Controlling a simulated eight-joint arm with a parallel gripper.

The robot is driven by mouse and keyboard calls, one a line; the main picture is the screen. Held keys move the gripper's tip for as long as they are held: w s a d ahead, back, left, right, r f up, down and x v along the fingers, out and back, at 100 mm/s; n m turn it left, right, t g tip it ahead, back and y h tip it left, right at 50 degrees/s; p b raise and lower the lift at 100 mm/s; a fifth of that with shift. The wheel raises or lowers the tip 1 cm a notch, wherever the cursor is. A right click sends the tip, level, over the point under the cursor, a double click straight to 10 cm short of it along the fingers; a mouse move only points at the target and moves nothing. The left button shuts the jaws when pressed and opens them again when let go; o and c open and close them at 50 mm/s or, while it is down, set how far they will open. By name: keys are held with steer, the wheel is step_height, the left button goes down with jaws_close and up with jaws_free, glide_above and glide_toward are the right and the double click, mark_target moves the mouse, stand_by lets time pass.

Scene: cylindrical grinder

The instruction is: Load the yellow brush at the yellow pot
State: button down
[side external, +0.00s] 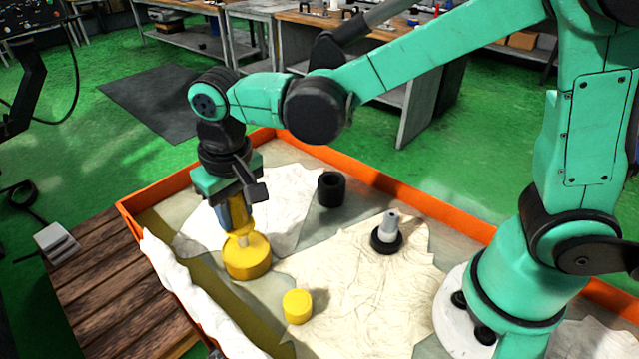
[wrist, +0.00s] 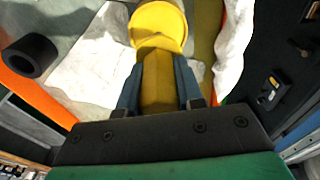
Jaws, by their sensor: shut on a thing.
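My gripper (side external: 236,212) is shut on the yellow brush (side external: 238,219), which points down. Its blue fingers also show in the wrist view (wrist: 159,85), one on each side of the brush's yellow handle (wrist: 158,92). The larger yellow pot (side external: 247,262) stands directly below the brush. It also shows in the wrist view (wrist: 158,17), just beyond the handle. A pale, narrow part of the brush meets the pot's top in the side view. The brush's lower end is hidden, so I cannot tell how deep it reaches.
A smaller yellow cylinder (side external: 297,307) stands nearer the camera. A black hollow cylinder (side external: 331,189) and a grey post on a black round base (side external: 387,236) stand to the right. Crumpled pale cloths (side external: 345,285) cover much of the tray, which has an orange rim (side external: 365,172).

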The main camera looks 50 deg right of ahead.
steer(key=shift+f, duration=0.6)
stand_by(1.1)
steer(key=shift+r, duration=0.15)
steer(key=shift+r, duration=3.4)
